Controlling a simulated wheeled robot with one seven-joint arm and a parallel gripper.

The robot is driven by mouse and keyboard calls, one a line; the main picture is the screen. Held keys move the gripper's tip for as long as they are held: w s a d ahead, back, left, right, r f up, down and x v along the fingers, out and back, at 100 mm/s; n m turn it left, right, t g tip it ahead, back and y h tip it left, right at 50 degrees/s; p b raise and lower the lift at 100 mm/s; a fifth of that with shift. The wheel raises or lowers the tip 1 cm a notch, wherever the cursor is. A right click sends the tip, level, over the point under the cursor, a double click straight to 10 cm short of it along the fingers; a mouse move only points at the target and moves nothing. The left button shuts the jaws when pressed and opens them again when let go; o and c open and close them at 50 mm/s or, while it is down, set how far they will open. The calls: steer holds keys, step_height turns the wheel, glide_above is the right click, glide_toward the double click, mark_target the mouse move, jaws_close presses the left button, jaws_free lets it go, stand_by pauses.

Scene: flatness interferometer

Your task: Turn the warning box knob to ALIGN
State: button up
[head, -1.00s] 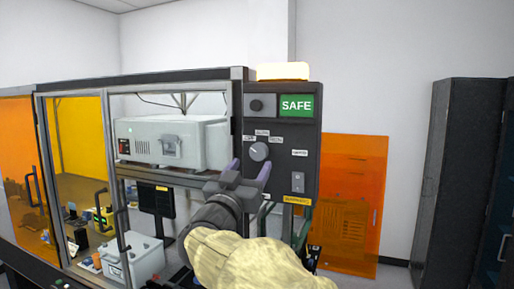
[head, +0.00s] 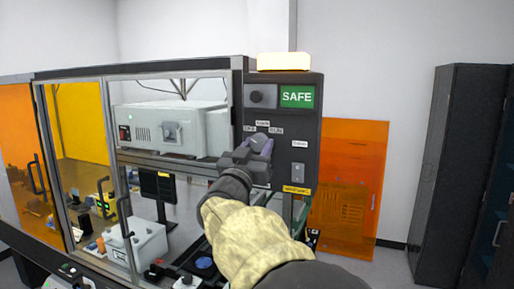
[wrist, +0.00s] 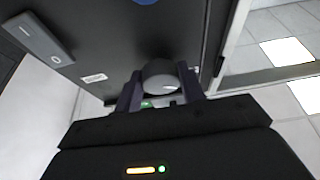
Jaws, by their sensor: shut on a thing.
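The dark warning box (head: 308,150) stands at the right end of the enclosure, with a green SAFE sign (head: 297,97) near its top. Its round grey knob (wrist: 160,74) shows in the wrist view between my two fingers, with a light pointer line on its face. In the head view my gripper (head: 256,148) covers the knob, with small labels just above it; their text is too small to read surely. My gripper also shows in the wrist view (wrist: 160,92), shut on the knob. Which label the pointer faces cannot be told.
A grey rocker switch (wrist: 38,38) sits on the same panel, below and right of the knob in the head view. A lit lamp (head: 284,61) tops the box. The glass enclosure (head: 140,72) is to the left, an orange panel (head: 347,160) and dark cabinet (head: 455,170) to the right.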

steer(key=shift+m+h+b, duration=0.35)
steer(key=shift+m+h, duration=0.05)
steer(key=shift+m, duration=0.3)
steer(key=shift+f+m+g+h+b, duration=0.1)
steer(key=shift+m+g+h+b, duration=0.25)
steer(key=shift+m, duration=0.55)
steer(key=m+h, duration=0.1)
steer(key=m, duration=0.1)
steer(key=m+g+h+b, duration=0.1)
steer(key=m, duration=0.1)
steer(key=shift+w+a+m+g, duration=0.15)
steer(key=shift+m+g, duration=0.1)
steer(key=shift+m, duration=0.15)
steer(key=m+g, duration=0.1)
steer(key=m, duration=0.1)
steer(key=m+g+h, duration=0.1)
steer(key=m, duration=0.2)
steer(key=m+g+b, duration=0.1)
steer(key=m, duration=0.2)
steer(key=shift+a+r+h, duration=0.2)
steer(key=shift+r+h, duration=0.05)
steer(key=shift+h, duration=0.1)
steer(key=o, duration=1)
steer(key=shift+c, duration=0.2)
